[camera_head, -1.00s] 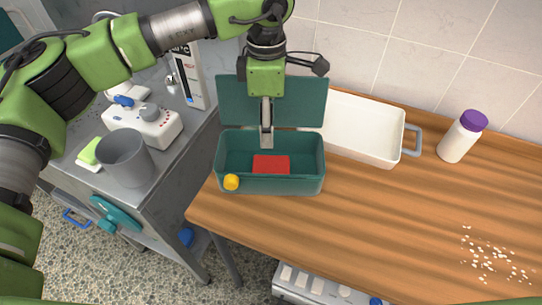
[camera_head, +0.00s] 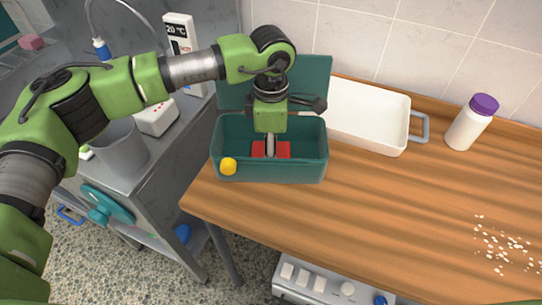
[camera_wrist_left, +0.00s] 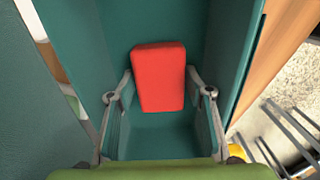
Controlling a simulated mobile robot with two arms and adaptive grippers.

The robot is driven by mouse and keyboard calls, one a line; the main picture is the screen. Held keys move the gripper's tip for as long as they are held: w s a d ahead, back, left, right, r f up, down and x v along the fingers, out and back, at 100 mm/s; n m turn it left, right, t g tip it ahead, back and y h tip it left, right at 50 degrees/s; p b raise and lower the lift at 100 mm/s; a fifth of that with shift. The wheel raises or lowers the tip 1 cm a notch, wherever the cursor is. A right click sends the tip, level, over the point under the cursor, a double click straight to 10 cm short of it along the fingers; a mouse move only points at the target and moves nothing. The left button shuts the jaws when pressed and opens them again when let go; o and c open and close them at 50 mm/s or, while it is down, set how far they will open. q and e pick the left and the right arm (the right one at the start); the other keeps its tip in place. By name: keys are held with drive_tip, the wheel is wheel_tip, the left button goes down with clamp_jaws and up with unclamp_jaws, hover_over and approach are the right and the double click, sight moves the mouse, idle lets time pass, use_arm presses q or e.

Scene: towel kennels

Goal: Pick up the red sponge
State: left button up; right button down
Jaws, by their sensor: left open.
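The red sponge (camera_head: 284,150) lies in an open teal box (camera_head: 225,178) on the wooden counter. My left gripper (camera_head: 270,153) points down into the box over the sponge and hides its middle in the head view. In the left wrist view the whole sponge (camera_wrist_left: 158,76) shows between and just beyond the open fingers of the left gripper (camera_wrist_left: 160,85). I cannot tell whether the fingers touch it. The box's lid (camera_head: 310,80) stands open at the back. My right gripper is not in view.
A yellow knob (camera_head: 228,166) is at the box's front left. A white tray (camera_head: 375,118) stands close on the right, with a purple-capped bottle (camera_head: 472,122) beyond. White crumbs (camera_head: 505,243) lie far right. The counter's front middle is clear.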

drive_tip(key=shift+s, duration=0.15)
use_arm(q)
drive_tip(key=c, duration=0.5)
drive_tip(key=shift+o, duration=0.2)
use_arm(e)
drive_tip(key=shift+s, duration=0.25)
